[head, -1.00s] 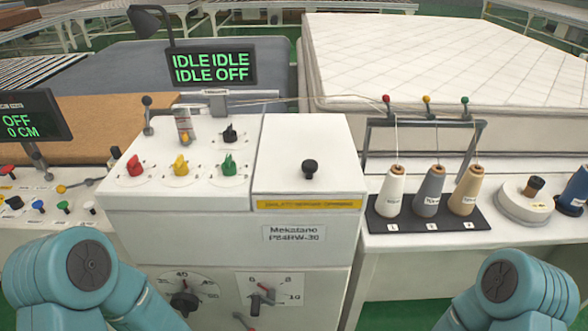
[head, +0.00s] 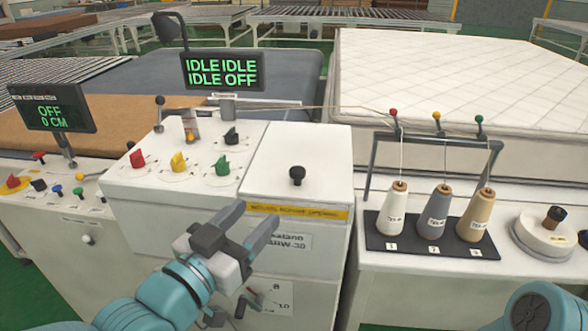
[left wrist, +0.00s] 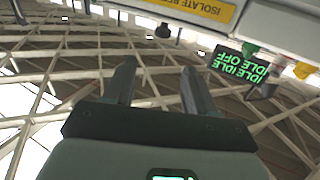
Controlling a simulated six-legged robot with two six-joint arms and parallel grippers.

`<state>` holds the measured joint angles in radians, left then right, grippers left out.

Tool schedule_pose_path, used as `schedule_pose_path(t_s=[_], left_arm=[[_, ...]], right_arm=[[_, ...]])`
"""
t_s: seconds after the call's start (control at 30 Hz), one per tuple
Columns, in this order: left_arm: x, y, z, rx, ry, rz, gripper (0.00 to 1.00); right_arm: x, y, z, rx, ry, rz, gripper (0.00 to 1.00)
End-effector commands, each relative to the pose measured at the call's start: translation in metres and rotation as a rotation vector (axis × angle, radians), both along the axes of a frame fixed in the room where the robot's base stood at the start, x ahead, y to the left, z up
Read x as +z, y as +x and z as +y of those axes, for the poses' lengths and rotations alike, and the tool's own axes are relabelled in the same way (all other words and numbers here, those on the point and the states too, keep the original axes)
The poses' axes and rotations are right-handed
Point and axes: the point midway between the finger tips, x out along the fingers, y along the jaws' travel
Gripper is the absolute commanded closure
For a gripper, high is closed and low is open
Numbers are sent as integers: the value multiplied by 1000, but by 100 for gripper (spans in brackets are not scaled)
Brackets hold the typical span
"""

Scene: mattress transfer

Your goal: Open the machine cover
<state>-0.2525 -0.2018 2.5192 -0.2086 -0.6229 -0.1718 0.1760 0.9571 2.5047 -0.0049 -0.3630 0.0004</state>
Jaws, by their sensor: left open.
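The machine cover (head: 312,148) is a white panel on top of the white machine, right of the coloured knobs, and it lies shut. A black round knob (head: 297,174) stands on it, above a yellow label strip (head: 298,210). My left gripper (head: 251,215) is open and empty in front of the machine, below and left of the black knob and apart from it. In the left wrist view, my open fingers (left wrist: 159,68) point up, with the dark knob (left wrist: 162,31) and yellow label (left wrist: 200,8) beyond them. My right gripper is out of view; only part of that arm shows.
Red, yellow and green selector knobs (head: 178,161) sit left of the cover. A status display (head: 222,70) stands behind. Three thread cones (head: 434,215) and a thread stand (head: 437,143) are on the right. A white mattress (head: 460,85) lies behind.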

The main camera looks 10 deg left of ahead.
Motion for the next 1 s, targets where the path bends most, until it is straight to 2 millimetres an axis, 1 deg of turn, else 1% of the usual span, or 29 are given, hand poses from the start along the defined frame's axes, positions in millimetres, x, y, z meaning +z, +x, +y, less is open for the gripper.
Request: schedule_pose_path(t_s=[0.03, 0.3, 0.5, 0.6, 0.7, 1.0], left_arm=[[1, 12, -4, -1, 0, 3, 44], [1, 69, -27, 1, -1, 4, 44], [1, 104, -43, 2, 0, 1, 44], [1, 114, -48, 3, -1, 1, 44], [0, 120, -51, 3, -1, 0, 44], [0, 122, -52, 4, -1, 0, 44]], right_arm=[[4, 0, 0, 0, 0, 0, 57], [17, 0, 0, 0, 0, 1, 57], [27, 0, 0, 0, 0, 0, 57], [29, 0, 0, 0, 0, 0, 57], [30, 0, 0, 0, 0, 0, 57], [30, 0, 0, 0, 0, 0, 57]])
